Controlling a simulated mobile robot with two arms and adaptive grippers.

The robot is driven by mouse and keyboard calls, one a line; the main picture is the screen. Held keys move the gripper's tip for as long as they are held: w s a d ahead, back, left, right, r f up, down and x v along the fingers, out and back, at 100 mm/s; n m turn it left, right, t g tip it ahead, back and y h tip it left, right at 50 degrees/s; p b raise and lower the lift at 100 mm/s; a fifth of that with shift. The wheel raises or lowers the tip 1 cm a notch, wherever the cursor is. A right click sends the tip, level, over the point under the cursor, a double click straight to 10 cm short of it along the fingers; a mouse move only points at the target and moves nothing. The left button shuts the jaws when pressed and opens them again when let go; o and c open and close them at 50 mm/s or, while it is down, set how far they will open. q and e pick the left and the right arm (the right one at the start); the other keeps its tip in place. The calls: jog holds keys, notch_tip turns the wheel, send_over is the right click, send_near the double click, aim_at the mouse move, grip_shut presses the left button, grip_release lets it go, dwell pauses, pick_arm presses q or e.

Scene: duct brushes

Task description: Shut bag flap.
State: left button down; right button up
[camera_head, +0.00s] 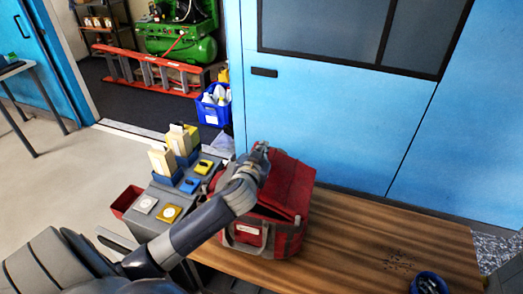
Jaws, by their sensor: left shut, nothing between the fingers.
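A red and grey bag (269,236) stands on the wooden bench, near its left end. Its red flap (290,183) is at the top and right of the bag, slanting, with a dark gap below its front edge. My left gripper (262,147) is shut and empty at the flap's upper left edge. I cannot tell whether it touches the flap. My left forearm crosses in front of the bag and hides its left part and some of the opening. My right gripper is not in view.
A grey cart (150,222) with brushes, yellow and blue boxes stands left of the bag. A blue wall (340,125) rises behind.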

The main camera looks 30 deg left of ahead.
pick_arm(q)
jog(key=shift+f, duration=0.4)
jog(key=shift+a+f, duration=0.1)
jog(key=shift+f, duration=0.05)
jog(key=a+f+n+b, duration=0.1)
jog(key=f, duration=0.1)
jog(key=s+a+f+n+h+b, duration=0.1)
jog(key=a+f+b, duration=0.1)
jog(key=f, duration=0.1)
jog(key=a+f+n+b, duration=0.1)
jog(key=a+f, duration=0.1)
jog(key=shift+s+f+h, duration=0.2)
jog(key=shift+s+h, duration=0.1)
jog(key=shift+s, duration=0.05)
jog(key=shift+a+f+n+t+b, duration=0.25)
jog(key=shift+f+n+t+b, duration=0.05)
jog(key=shift+s, duration=0.1)
